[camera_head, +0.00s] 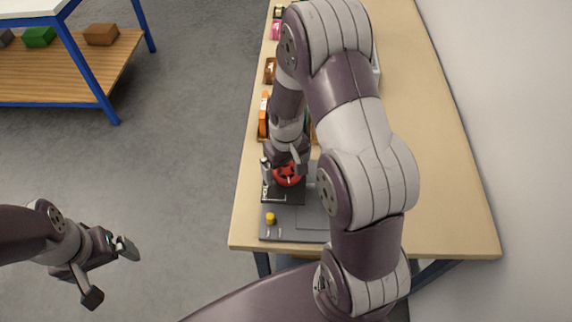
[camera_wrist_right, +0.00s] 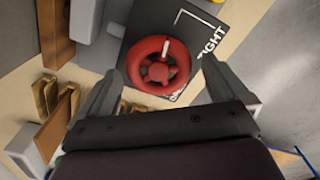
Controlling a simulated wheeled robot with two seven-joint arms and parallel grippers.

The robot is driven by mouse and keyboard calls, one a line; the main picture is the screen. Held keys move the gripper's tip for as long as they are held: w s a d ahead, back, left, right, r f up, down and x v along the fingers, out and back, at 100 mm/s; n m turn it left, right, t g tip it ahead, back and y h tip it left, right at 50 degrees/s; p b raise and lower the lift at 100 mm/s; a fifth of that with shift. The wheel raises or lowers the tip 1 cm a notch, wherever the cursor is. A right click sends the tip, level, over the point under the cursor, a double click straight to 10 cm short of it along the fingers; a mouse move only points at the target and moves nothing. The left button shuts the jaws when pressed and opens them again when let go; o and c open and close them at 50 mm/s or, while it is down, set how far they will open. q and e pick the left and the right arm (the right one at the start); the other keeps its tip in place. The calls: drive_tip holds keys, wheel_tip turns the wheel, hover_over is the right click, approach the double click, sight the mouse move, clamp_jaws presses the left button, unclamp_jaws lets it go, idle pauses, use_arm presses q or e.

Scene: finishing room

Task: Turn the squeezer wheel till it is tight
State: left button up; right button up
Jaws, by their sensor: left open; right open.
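The squeezer wheel (camera_head: 288,175) is a red handwheel with a white mark, on a dark plate (camera_head: 290,197) at the near end of the wooden table. It also shows in the right wrist view (camera_wrist_right: 147,75), with its white mark towards the upper right and the word "TIGHT" printed beside it. My right gripper (camera_head: 288,163) is above the wheel, pointing down. In the wrist view its two fingers are apart, one on each side of the wheel's near part, and nothing is between them; contact is not visible. My left gripper (camera_head: 112,272) is open and empty over the floor at the left.
The wooden table (camera_head: 455,200) has bare room on its right side. A grey base (camera_head: 290,224) with a yellow knob (camera_head: 270,218) carries the plate. Orange and brown items (camera_head: 264,113) line the left edge. A blue-framed bench (camera_head: 90,75) stands at upper left.

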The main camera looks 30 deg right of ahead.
sight(287, 170)
drive_tip(key=shift+c, duration=0.3)
drive_tip(key=shift+s, duration=0.1)
drive_tip(key=c, duration=0.9)
drive_tip(key=shift+r+m+p, duration=0.2)
drive_tip(key=shift+m+p, duration=0.1)
drive_tip(key=shift+m, duration=0.1)
drive_tip(key=shift+d+f+m, duration=0.1)
drive_tip(key=shift+m, duration=0.5)
drive_tip(key=o, duration=1)
drive_tip(key=shift+c, duration=0.2)
wheel_tip(287, 170, up, 13)
drive_tip(key=b, duration=0.1)
drive_tip(key=shift+f, duration=0.15)
